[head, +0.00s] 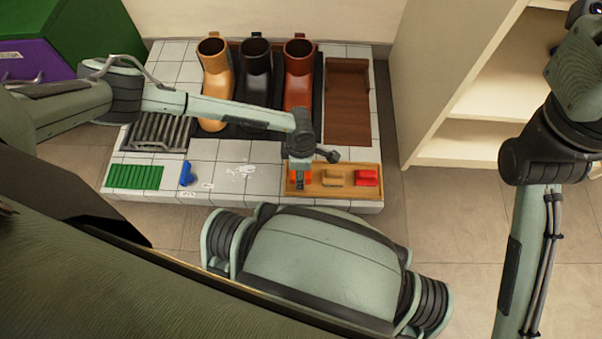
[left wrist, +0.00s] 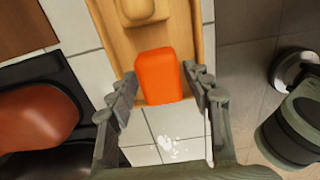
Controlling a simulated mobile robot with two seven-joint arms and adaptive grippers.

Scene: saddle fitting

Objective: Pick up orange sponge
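The orange sponge (left wrist: 158,75) lies at the end of a wooden tray (head: 343,190). In the head view only part of the sponge (head: 294,184) shows beneath my left gripper (head: 300,174). In the left wrist view my left gripper (left wrist: 160,78) is open, with one finger on each side of the sponge. Gaps show between the fingers and the sponge, so it is not gripped. The height of the fingertips over the tray is hard to tell. My right arm is at the right of the head view, but its gripper is out of view.
A tan block (head: 333,178) and a red block (head: 366,177) share the tray. Three boots, tan (head: 215,85), black (head: 256,85) and brown (head: 298,88), stand behind my left arm. A blue item (head: 186,174) and a green ribbed pad (head: 135,177) lie left on the tiles.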

